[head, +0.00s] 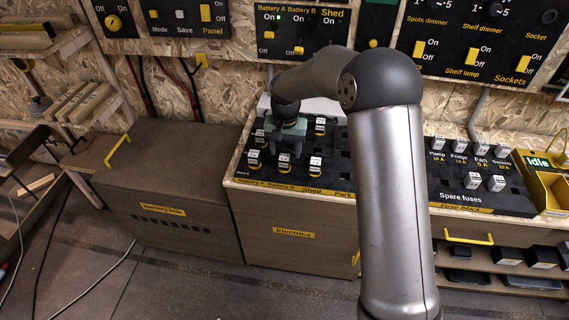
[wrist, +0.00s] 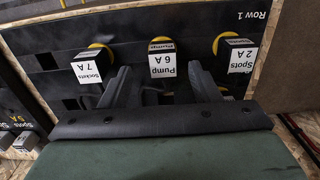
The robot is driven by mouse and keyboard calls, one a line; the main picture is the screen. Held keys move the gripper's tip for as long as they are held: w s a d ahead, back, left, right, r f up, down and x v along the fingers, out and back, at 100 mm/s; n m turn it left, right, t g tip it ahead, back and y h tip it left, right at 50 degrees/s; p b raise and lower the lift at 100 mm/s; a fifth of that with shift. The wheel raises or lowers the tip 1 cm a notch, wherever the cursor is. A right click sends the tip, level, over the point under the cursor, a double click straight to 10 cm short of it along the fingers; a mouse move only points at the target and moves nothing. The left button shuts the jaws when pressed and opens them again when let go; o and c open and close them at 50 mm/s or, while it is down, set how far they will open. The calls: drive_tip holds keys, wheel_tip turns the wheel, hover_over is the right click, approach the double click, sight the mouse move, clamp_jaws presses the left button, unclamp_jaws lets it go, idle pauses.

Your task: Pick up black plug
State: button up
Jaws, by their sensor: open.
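Several black plugs with white labels and yellow rings sit in a black panel. In the wrist view, the plug marked Pump 6 A (wrist: 162,66) lies between the two fingers of my gripper (wrist: 160,74), with a visible gap on each side. The plug marked Spots 2 A (wrist: 238,57) is to the right, outside the fingers. In the head view, my open gripper (head: 286,152) points down over the panel, partly hiding the plugs (head: 284,163) below it.
Other plugs stand close by, including one at the front right (head: 315,166) and one behind (head: 320,126). A spare-fuse panel (head: 455,195) is to the right. A wooden box (head: 160,170) stands left. Switch panels (head: 300,30) hang on the wall behind.

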sight(284, 157)
wheel_tip(284, 157, down, 5)
drive_tip(key=shift+w+a+r+p, duration=0.1)
drive_tip(key=shift+a+p, duration=0.05)
drive_tip(key=shift+p, duration=0.15)
drive_tip(key=c, duration=1.1)
